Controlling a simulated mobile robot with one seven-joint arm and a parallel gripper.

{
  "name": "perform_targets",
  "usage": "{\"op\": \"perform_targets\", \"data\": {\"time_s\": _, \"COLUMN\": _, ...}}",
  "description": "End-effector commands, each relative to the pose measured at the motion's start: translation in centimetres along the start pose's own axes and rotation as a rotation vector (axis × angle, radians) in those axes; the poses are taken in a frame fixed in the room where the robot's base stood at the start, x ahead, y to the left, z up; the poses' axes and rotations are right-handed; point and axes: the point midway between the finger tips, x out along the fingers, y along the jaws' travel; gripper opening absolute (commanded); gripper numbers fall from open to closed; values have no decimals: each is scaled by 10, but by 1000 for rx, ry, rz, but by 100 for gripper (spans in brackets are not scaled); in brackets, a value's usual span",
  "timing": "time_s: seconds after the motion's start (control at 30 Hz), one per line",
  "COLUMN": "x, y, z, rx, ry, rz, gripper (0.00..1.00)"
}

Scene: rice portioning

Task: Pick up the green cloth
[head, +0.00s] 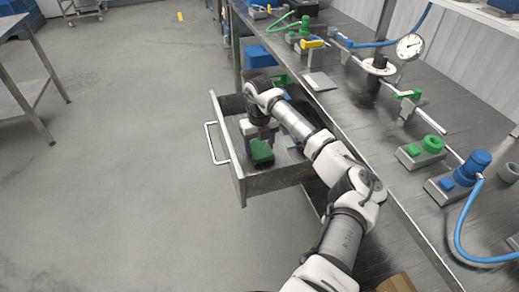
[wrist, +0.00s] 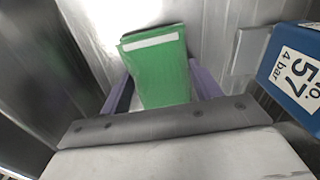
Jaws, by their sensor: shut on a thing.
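The green cloth (wrist: 160,70) is a folded rectangle with a white stripe along its far edge. In the wrist view it stands out between the two purple fingers of my gripper (wrist: 160,95), which is shut on it. In the head view the green cloth (head: 261,151) shows inside the open metal drawer (head: 275,181), below my gripper (head: 260,138). My wrist partly covers the cloth there. I cannot tell whether the cloth touches the drawer floor.
The drawer walls surround my gripper. The steel bench (head: 345,110) with valves, hoses and a gauge (head: 409,46) stands to the right.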

Motion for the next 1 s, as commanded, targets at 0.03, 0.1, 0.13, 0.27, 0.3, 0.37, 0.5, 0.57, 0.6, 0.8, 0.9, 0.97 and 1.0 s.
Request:
{"op": "perform_targets", "data": {"time_s": 0.03, "x": 0, "y": 0, "z": 0, "rx": 0, "ry": 0, "rz": 0, "gripper": 41}}
{"op": "perform_targets", "data": {"time_s": 0.1, "x": 0, "y": 0, "z": 0, "rx": 0, "ry": 0, "rz": 0, "gripper": 41}}
{"op": "perform_targets", "data": {"time_s": 0.13, "x": 0, "y": 0, "z": 0, "rx": 0, "ry": 0, "rz": 0, "gripper": 41}}
{"op": "perform_targets", "data": {"time_s": 0.27, "x": -9, "y": -1, "z": 0, "rx": 0, "ry": -2, "rz": -2, "gripper": 41}}
{"op": "perform_targets", "data": {"time_s": 0.3, "x": -14, "y": -1, "z": 1, "rx": 0, "ry": -2, "rz": -4, "gripper": 41}}
{"op": "perform_targets", "data": {"time_s": 0.37, "x": -24, "y": -1, "z": 1, "rx": -1, "ry": -3, "rz": -4, "gripper": 41}}
{"op": "perform_targets", "data": {"time_s": 0.5, "x": -54, "y": -1, "z": 1, "rx": -1, "ry": -3, "rz": -4, "gripper": 41}}
{"op": "perform_targets", "data": {"time_s": 0.57, "x": -66, "y": -1, "z": 1, "rx": 0, "ry": -3, "rz": -4, "gripper": 41}}
{"op": "perform_targets", "data": {"time_s": 0.6, "x": -73, "y": -1, "z": 1, "rx": 0, "ry": -2, "rz": -4, "gripper": 41}}
{"op": "perform_targets", "data": {"time_s": 0.8, "x": -96, "y": -1, "z": 0, "rx": 2, "ry": -1, "rz": -1, "gripper": 41}}
{"op": "perform_targets", "data": {"time_s": 0.9, "x": -100, "y": -1, "z": 0, "rx": 1, "ry": 0, "rz": -1, "gripper": 41}}
{"op": "perform_targets", "data": {"time_s": 0.97, "x": -101, "y": 0, "z": 0, "rx": 1, "ry": 0, "rz": 0, "gripper": 41}}
{"op": "perform_targets", "data": {"time_s": 1.0, "x": -101, "y": 0, "z": 0, "rx": 1, "ry": 0, "rz": 0, "gripper": 41}}
